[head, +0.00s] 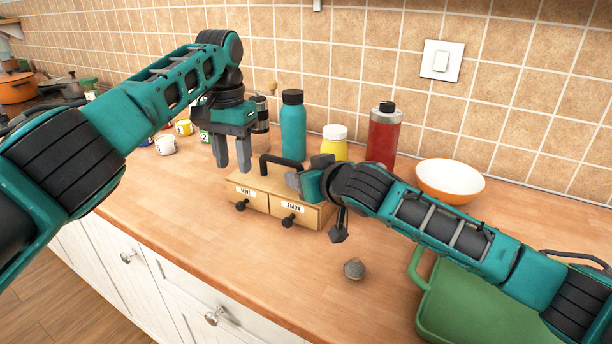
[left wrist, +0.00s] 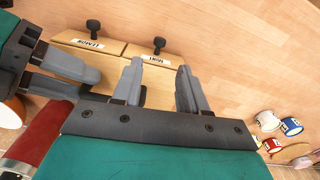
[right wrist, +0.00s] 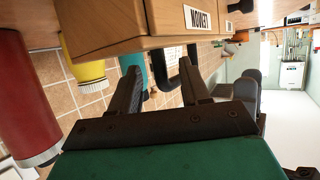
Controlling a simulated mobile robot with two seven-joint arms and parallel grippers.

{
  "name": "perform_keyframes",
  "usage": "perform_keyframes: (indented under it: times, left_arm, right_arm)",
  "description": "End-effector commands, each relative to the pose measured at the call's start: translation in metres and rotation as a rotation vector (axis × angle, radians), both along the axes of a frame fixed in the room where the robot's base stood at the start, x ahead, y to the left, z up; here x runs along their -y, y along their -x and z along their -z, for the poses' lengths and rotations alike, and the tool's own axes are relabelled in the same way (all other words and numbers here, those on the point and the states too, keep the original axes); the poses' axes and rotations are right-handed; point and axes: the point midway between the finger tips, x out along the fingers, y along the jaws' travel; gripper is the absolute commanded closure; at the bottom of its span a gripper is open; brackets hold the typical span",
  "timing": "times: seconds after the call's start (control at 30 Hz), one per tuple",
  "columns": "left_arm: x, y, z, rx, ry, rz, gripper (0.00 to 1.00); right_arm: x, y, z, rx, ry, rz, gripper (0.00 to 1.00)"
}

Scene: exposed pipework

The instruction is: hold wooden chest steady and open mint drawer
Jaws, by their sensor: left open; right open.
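The wooden chest (head: 268,197) stands on the counter with its black carrying handle (head: 282,161) on top. Its mint drawer (head: 244,194) is on the left of the front, with a black knob (head: 241,206); it looks closed. The lemon drawer (head: 291,211) beside it also looks closed. My left gripper (head: 232,166) is open, fingers pointing down just behind the mint end; the left wrist view shows the mint knob (left wrist: 159,44) beyond the fingers. My right gripper (head: 306,172) is at the chest's right end; in the right wrist view its open fingers (right wrist: 163,85) lie near the handle, apparently empty.
A teal bottle (head: 293,127), a yellow jar (head: 335,143) and a red bottle (head: 383,134) stand behind the chest. An orange bowl (head: 450,179) and green case (head: 478,300) are at the right. A small grey object (head: 354,268) lies in front. Counter before the mint drawer is clear.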

Motion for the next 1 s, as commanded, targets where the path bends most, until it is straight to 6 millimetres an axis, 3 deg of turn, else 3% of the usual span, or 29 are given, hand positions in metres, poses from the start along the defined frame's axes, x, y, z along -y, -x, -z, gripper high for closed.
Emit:
perform_keyframes:
  times: [0.23, 0.7, 1.0]
  left_arm:
    - [0.0001, 0.0000, 0.0000, 0.000, 0.000, 0.000, 0.57]
    - [0.0001, 0.0000, 0.0000, 0.000, 0.000, 0.000, 0.57]
    - [0.0000, 0.0000, 0.0000, 0.000, 0.000, 0.000, 0.57]
  right_arm:
    - [-0.0001, -0.0004, 0.0002, 0.000, 0.000, 0.000, 0.54]
    - [0.0002, -0.0002, 0.0003, 0.000, 0.000, 0.000, 0.99]
    - [0.0003, -0.0002, 0.0004, -0.001, 0.001, 0.001, 1.00]
